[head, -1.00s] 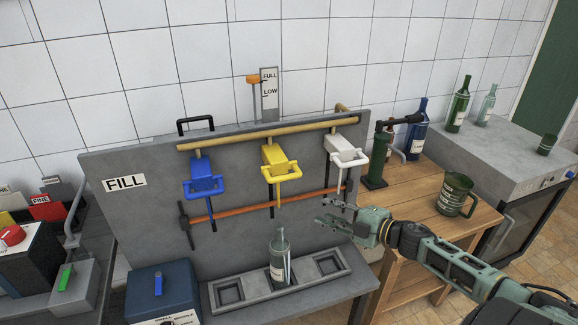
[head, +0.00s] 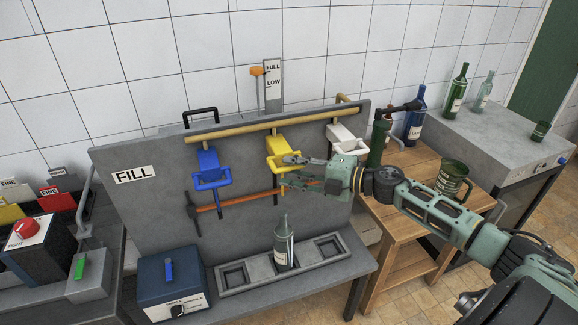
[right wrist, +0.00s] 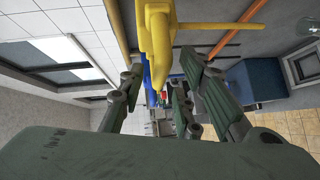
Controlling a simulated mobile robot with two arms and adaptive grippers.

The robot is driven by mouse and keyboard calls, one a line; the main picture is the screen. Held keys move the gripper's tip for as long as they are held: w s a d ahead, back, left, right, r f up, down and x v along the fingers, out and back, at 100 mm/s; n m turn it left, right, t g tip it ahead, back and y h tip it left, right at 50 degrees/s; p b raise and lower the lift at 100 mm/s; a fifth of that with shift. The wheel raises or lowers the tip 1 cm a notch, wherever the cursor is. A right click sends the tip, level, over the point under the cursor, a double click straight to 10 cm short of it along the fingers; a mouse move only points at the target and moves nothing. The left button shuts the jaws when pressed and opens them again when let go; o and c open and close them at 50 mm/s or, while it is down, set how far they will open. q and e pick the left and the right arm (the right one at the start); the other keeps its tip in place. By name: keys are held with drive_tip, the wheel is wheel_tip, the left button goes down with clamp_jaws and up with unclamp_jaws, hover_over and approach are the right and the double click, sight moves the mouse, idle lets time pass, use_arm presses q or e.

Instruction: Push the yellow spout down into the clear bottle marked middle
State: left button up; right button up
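The yellow spout (head: 277,146) hangs from the wooden rail on the grey panel, between the blue spout (head: 209,165) and the white spout (head: 345,141). Its thin tube points down above the clear bottle (head: 283,245). The bottle stands upright in the middle pocket of the grey tray (head: 240,290), its mouth below the tube. My right gripper (head: 288,172) is at the yellow spout's looped handle, fingers apart, and hides part of it. In the right wrist view the yellow spout (right wrist: 157,35) shows at and above the gap between the fingers (right wrist: 160,92); contact is unclear. My left gripper is not in view.
A blue box (head: 170,275) stands left of the tray. A wooden table (head: 405,225) with a green mug (head: 453,178) is at the right.

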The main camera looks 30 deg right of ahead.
drive_tip(key=shift+x, duration=0.8)
drive_tip(key=shift+c, duration=0.5)
clamp_jaws()
